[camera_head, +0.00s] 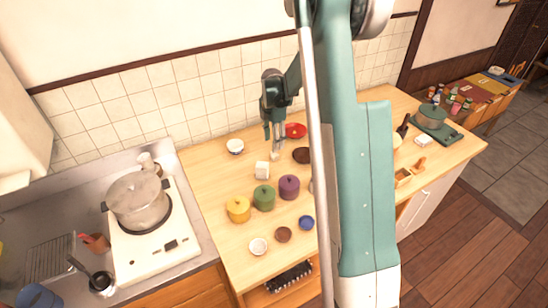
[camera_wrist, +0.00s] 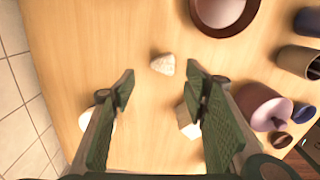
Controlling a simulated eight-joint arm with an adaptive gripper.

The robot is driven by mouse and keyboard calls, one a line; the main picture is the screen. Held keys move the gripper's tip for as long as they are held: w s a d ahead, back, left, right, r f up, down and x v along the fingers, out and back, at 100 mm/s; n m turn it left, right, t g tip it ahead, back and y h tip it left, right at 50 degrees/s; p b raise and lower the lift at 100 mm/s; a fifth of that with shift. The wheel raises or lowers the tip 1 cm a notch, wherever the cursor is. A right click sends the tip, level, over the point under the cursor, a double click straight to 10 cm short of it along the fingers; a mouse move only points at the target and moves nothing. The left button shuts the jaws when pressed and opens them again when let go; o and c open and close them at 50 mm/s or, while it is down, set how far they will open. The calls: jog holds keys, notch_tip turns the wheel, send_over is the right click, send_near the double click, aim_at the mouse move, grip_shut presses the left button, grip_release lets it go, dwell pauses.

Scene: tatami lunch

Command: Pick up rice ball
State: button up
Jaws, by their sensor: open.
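The rice ball (camera_wrist: 162,65) is a small white, rounded-triangular lump lying on the bare wooden counter. In the wrist view it shows just beyond and between my fingertips. In the head view the rice ball (camera_head: 275,155) is a small pale spot right below my gripper (camera_head: 274,143), which points down. My gripper (camera_wrist: 160,76) is open, with one green finger on each side and nothing between them. The fingers do not appear to touch the rice ball. Its exact height below the fingertips is hard to tell.
A white block (camera_head: 262,170) stands close by, partly behind the right finger in the wrist view. A white bowl (camera_head: 235,147), a red dish (camera_head: 295,130) and a brown bowl (camera_head: 302,155) surround the spot. Yellow (camera_head: 238,209), green (camera_head: 264,198) and purple (camera_head: 289,187) lidded pots stand nearer.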

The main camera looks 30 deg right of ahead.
aim_at(273, 154)
jog(key=shift+f, duration=1)
jog(key=shift+f, duration=0.1)
jog(key=shift+s+f, duration=0.2)
jog(key=shift+f, duration=2.35)
jog(key=c, duration=1)
